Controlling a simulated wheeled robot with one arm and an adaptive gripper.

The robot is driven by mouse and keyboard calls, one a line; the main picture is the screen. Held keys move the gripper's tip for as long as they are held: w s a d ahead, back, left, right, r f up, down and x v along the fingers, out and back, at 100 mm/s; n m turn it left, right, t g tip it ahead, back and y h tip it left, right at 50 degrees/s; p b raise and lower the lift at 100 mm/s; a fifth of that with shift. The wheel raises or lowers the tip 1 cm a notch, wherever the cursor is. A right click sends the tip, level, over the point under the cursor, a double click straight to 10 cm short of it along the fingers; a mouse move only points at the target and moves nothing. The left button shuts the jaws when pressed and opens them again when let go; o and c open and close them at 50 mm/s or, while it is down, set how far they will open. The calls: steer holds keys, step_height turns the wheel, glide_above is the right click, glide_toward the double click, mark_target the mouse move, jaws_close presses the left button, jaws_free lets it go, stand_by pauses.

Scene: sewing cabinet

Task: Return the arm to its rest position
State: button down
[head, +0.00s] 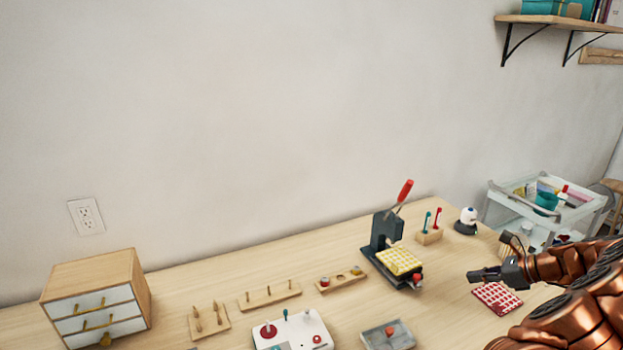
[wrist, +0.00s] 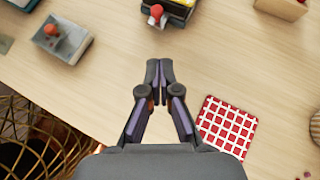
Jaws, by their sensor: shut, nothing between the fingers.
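My gripper (wrist: 159,68) is shut and empty in the wrist view, its two fingertips together above bare wooden tabletop. In the head view my gripper (head: 472,276) is at the right, at the end of my copper-coloured arm, which comes in from the right edge. A red and white checked square (wrist: 227,126) lies on the table to the right of the fingers. It also shows in the head view (head: 497,298), below my gripper and close to my arm.
A dark press with a red-tipped lever (head: 386,236) holds a yellow checked piece (head: 398,261). A small drawer cabinet (head: 97,293), wooden peg boards (head: 269,295), a white control box (head: 290,332) and a grey tray (head: 388,335) stand on the table. A white cart (head: 490,205) is at the right.

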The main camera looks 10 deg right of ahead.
steer(key=w+a+r+n+g+y, duration=0.1)
steer(key=a+r+n+g, duration=0.35)
steer(key=a, duration=0.85)
steer(key=w+a+r+n+g+y, duration=0.1)
steer(key=a+r+n, duration=0.5)
steer(key=a, duration=0.6)
steer(key=s+a+r+n+g+h+p, duration=0.1)
steer(key=s+a+r+n+g+h, duration=0.15)
steer(key=s+a+n, duration=0.85)
steer(key=s+a+f+n+g+h, duration=0.1)
steer(key=s+a+n+h, duration=0.1)
steer(key=s, duration=0.8)
steer(key=s+a+f+n+g+h+p, duration=0.1)
steer(key=s+n+h, duration=0.3)
steer(key=s, duration=0.6)
steer(key=shift+s+a+f+n, duration=0.2)
steer(key=shift+a+f+n, duration=0.3)
steer(key=shift+f+n, duration=0.1)
